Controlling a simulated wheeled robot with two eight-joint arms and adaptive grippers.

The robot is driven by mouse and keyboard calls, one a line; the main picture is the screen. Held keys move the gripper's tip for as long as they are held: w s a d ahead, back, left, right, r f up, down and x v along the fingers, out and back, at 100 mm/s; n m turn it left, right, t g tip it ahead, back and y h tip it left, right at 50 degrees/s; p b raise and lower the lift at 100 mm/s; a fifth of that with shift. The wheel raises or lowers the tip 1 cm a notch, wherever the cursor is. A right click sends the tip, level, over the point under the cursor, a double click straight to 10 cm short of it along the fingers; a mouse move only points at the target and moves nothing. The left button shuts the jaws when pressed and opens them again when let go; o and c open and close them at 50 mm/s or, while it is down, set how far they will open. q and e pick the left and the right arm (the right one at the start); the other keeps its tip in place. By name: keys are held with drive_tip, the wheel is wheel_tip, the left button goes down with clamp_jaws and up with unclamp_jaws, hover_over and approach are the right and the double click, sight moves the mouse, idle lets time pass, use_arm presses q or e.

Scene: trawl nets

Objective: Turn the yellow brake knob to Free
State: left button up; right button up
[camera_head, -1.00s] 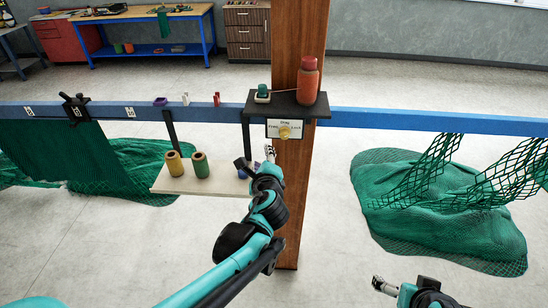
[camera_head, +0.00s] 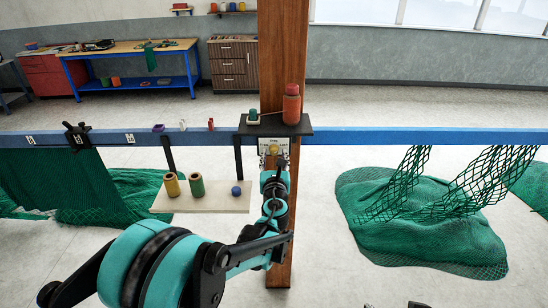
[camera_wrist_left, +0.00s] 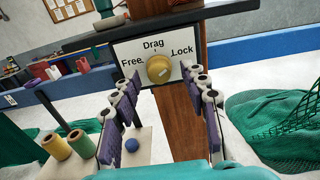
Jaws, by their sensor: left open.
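The yellow brake knob (camera_wrist_left: 158,69) sits on a white plate (camera_wrist_left: 132,52) marked Free at left, Drag at top and Lock at right. A pale mark on the knob slants up toward the Lock side. In the head view the knob (camera_head: 274,150) is partly hidden by my gripper. My left gripper (camera_wrist_left: 162,100) is open, its two purple-padded fingers spread below and either side of the knob, apparently not touching it. It also shows in the head view (camera_head: 274,165), in front of the post. Of my right arm only a dark sliver shows at the bottom edge.
A dark shelf (camera_head: 260,129) above the plate holds a red bottle (camera_head: 291,104) and a small green item. A wooden post (camera_head: 284,55) stands behind. A board (camera_head: 215,205) with spools is at left. Blue rail (camera_head: 400,136) and green nets flank the post.

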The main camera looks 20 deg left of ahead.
use_arm(q)
drive_tip(key=shift+w+a, duration=0.1)
drive_tip(key=shift+w, duration=0.2)
drive_tip(key=shift+s, duration=0.1)
clamp_jaws()
